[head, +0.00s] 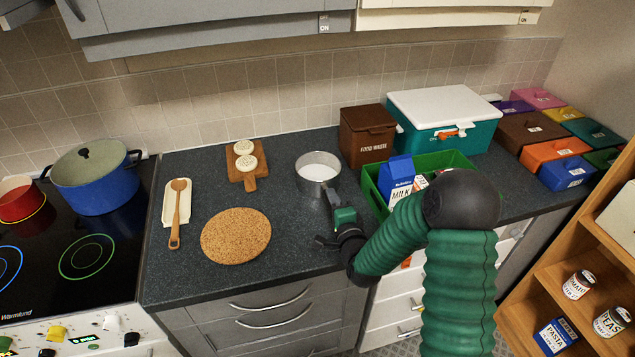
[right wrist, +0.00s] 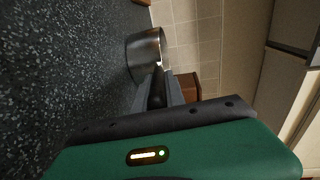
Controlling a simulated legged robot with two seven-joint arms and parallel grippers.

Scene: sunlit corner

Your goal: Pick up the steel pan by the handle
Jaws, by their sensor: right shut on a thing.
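The steel pan (head: 318,176) stands on the dark countertop in the head view, with a pale inside and its handle (head: 334,197) pointing toward me. My right gripper (head: 340,214) is at the handle, shut on it. In the right wrist view the pan (right wrist: 143,55) appears sideways, with its dark handle (right wrist: 157,88) running between the fingers of my right gripper (right wrist: 160,88). The pan looks level; I cannot tell whether it is clear of the counter. My left gripper is not in view.
A cork mat (head: 236,236) lies left of the pan, near a wooden board (head: 249,184) with two round pieces. Right of the pan are a brown food waste bin (head: 366,136) and a green crate (head: 462,160) holding a milk carton (head: 397,176). A blue pot (head: 92,184) stands on the hob.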

